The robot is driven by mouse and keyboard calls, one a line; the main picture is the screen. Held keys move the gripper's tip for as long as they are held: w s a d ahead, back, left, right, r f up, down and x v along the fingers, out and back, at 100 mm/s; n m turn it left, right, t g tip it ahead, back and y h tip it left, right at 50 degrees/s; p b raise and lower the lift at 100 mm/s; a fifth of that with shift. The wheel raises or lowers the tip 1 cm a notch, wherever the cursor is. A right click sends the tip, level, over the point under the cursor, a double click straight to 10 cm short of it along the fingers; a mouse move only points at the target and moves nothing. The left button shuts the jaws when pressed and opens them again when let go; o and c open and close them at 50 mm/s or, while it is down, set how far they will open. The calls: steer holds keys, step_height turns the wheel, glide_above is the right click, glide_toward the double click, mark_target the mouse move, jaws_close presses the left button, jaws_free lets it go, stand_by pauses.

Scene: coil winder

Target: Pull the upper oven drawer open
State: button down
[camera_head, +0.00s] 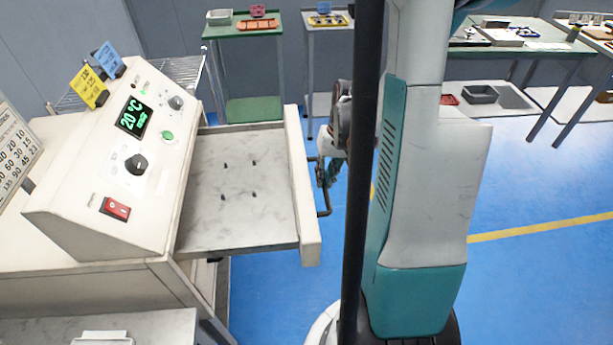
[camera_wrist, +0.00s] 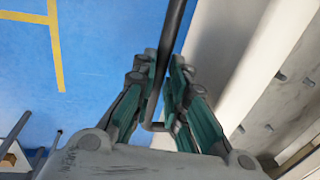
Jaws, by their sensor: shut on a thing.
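The upper oven drawer (camera_head: 237,185) stands pulled out from the oven to the right in the head view, its flat grey inside bare except for several small dark pegs. Its cream front panel (camera_head: 303,190) carries a dark bar handle (camera_head: 326,205). My gripper (camera_head: 323,172) is at the handle, partly hidden by my arm. In the wrist view, the green fingers of my gripper (camera_wrist: 163,95) are closed around the dark handle bar (camera_wrist: 174,30). The drawer front (camera_wrist: 225,70) is just to the right of the fingers there.
The oven's control panel (camera_head: 130,150) has a green display, knobs and a red switch (camera_head: 115,208). Blue floor (camera_head: 540,265) is open on the right.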

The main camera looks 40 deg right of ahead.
steer(key=shift+s+d, duration=0.3)
steer(key=shift+d, duration=0.1)
steer(key=c, duration=1.6)
jaws_free()
step_height(320, 180, up, 12)
steer(key=s+d, duration=0.1)
steer(key=shift+d, duration=0.4)
